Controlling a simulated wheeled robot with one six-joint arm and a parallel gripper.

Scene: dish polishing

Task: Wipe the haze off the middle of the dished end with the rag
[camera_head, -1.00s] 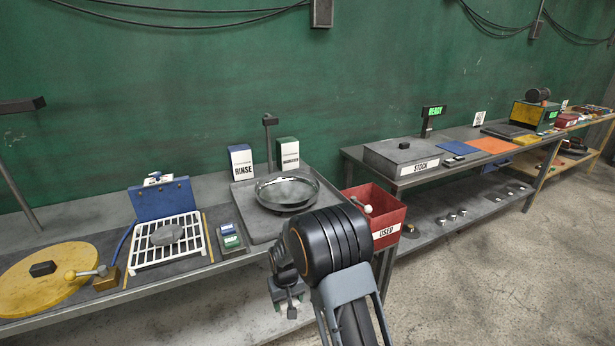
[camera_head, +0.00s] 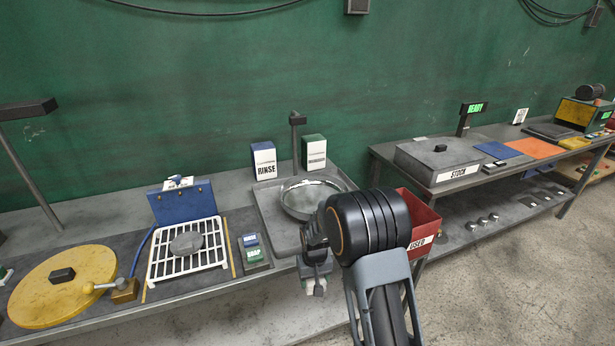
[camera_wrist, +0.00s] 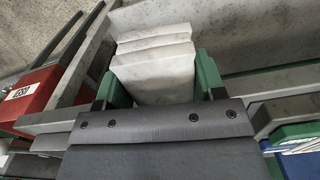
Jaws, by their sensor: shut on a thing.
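The dished end (camera_head: 300,208) is a shiny, shallow round metal dish. It rests in a grey tray (camera_head: 268,226) on the bench in the head view, its right part hidden behind my arm. Its middle looks pale, but haze is too small to make out. My gripper (camera_head: 318,284) hangs in front of the bench edge, nearer than the dish and apart from it. In the wrist view my gripper (camera_wrist: 157,78) has green fingers shut on the white folded rag (camera_wrist: 155,48). The dish does not show in the wrist view.
A red USED bin (camera_head: 424,222) stands right of the tray. A blue and green block (camera_head: 253,250), a white rack (camera_head: 160,268) with a grey pad (camera_head: 187,243), and a yellow disc (camera_head: 60,298) lie left. RINSE (camera_head: 264,162) and green boxes (camera_head: 314,152) stand behind.

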